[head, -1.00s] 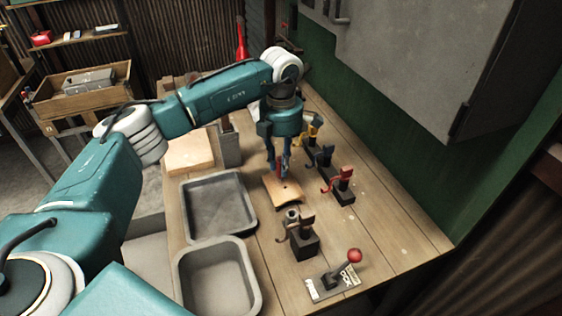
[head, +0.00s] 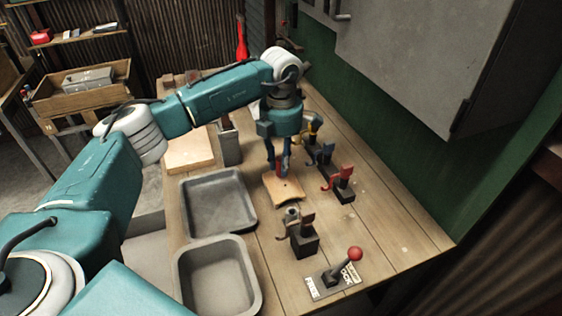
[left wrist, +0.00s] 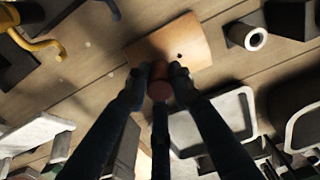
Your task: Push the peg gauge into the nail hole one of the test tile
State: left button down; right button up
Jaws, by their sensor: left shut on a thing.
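The test tile (head: 287,194) is a pale wooden, slightly curved plate on the bench. In the left wrist view the tile (left wrist: 188,36) shows a dark nail hole (left wrist: 180,56). My left gripper (head: 279,173) points down over the tile's far end, its fingers shut on the red peg gauge (left wrist: 159,88). The gauge looks like a short red cylinder between the fingertips. In the left wrist view it covers part of the tile and sits beside the visible hole. Its lower end is hidden, so I cannot tell whether it touches the tile. My right gripper is not in view.
Black stands with a red hook (head: 342,180), a blue hook (head: 322,155) and a yellow one stand close right. A black stand with a metal tube (head: 303,238) is in front. Two grey trays (head: 183,215) lie left. A red-knobbed lever (head: 355,254) stands at the front.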

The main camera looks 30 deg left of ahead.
pick_arm(q)
jog(key=shift+f+b, duration=0.3)
jog(key=shift+f, duration=0.2)
jog(key=c, duration=1.7)
grip_release()
jog(key=shift+c, duration=0.2)
jog(key=o, duration=0.6)
jog(key=shift+c, duration=0.2)
notch_tip(320, 180, up, 12)
jog(key=shift+r, duration=0.1)
